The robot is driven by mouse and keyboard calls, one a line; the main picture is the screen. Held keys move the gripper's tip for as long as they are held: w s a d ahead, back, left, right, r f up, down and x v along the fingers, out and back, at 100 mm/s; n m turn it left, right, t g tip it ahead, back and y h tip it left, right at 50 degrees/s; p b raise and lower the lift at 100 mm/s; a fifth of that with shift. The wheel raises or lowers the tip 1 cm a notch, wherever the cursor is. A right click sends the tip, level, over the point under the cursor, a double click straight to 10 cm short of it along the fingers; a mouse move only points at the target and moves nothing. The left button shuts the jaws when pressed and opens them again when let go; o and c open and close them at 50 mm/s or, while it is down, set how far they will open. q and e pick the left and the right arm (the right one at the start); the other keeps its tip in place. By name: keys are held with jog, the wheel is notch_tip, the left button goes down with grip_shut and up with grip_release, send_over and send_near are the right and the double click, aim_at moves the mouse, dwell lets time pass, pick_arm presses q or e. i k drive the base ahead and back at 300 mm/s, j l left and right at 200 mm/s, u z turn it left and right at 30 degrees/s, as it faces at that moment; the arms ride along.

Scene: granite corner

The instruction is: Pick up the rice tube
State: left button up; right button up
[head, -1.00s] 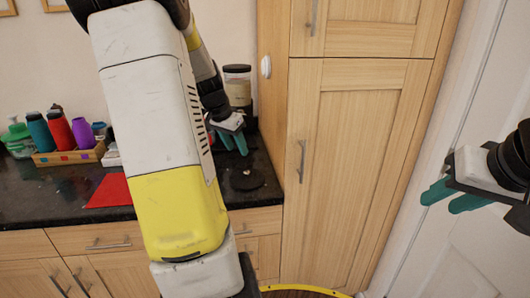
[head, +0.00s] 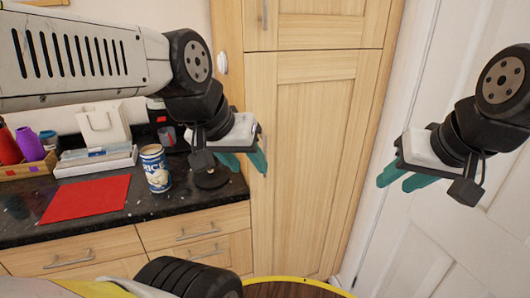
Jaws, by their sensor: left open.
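The rice tube (head: 156,169) is a blue and white can with "RICE" on its label. It stands upright on the black granite counter (head: 110,222), right of the red mat. My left gripper (head: 245,163) is open and empty, to the right of the tube and apart from it, in front of the counter's right end and the tall cupboard. My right gripper (head: 398,183) is at the far right in front of the white door, its teal fingers apart with nothing between them.
A red mat (head: 86,198) lies on the counter. A white bag (head: 103,123) stands behind it on stacked boxes (head: 95,160). A dark round disc (head: 210,178) lies right of the tube. A purple bottle (head: 28,145) stands at left. The tall wooden cupboard (head: 300,170) bounds the right.

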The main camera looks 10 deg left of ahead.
aim_at(153, 157)
jog(key=u, duration=1.5)
